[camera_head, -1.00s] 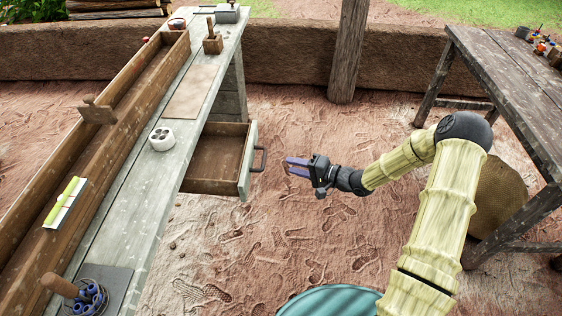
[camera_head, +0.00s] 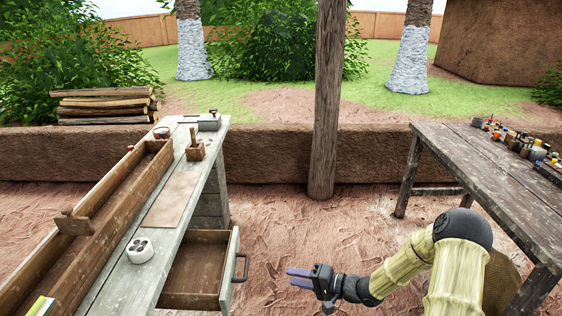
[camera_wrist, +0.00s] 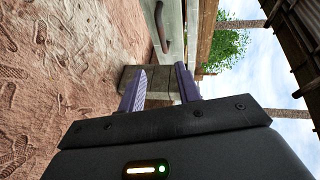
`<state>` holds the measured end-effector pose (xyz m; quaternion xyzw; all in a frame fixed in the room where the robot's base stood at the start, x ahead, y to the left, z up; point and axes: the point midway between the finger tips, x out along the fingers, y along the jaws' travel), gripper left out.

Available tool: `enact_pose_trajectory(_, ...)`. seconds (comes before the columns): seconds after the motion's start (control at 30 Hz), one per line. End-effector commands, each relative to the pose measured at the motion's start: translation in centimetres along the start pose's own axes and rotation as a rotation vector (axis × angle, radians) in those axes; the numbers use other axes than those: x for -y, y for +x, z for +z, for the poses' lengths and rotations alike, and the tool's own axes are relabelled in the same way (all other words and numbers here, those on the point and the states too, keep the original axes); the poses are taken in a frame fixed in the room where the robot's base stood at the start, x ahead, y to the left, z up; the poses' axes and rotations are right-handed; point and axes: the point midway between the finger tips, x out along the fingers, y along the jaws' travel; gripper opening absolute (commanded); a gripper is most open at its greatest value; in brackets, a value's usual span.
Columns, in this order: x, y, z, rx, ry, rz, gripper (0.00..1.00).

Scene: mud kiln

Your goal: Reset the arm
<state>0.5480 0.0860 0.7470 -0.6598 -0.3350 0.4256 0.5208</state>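My gripper (camera_head: 300,278) is in the air over the sandy floor, just right of the open drawer (camera_head: 199,272) of the grey workbench. In the wrist view its two purple fingers (camera_wrist: 160,90) stand apart with nothing between them, so it is open and empty. My arm is bent and reaches in from the lower right of the head view. The drawer's handle (camera_head: 242,268) is to the left of the fingers, with a gap between. The drawer looks empty inside.
A dark wooden table (camera_head: 470,160) with small bottles stands on the right. A post (camera_head: 327,110) rises behind. Sandy floor between is clear.

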Motion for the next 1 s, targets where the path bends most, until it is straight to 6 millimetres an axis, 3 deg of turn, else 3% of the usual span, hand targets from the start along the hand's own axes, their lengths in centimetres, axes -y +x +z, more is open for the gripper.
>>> enact_pose_trajectory(0.27,0.1,-1.0,-1.6,-0.083,-0.213,0.323,0.34)
enact_pose_trajectory(0.57,1.7,-6.3,-1.9,-0.125,-0.450,0.794,0.34)
enact_pose_trajectory(0.77,4.2,-11.0,0.3,-0.094,-0.519,1.050,0.34)
enact_pose_trajectory(1.0,7.4,-15.7,5.5,0.001,-0.507,1.239,0.34)
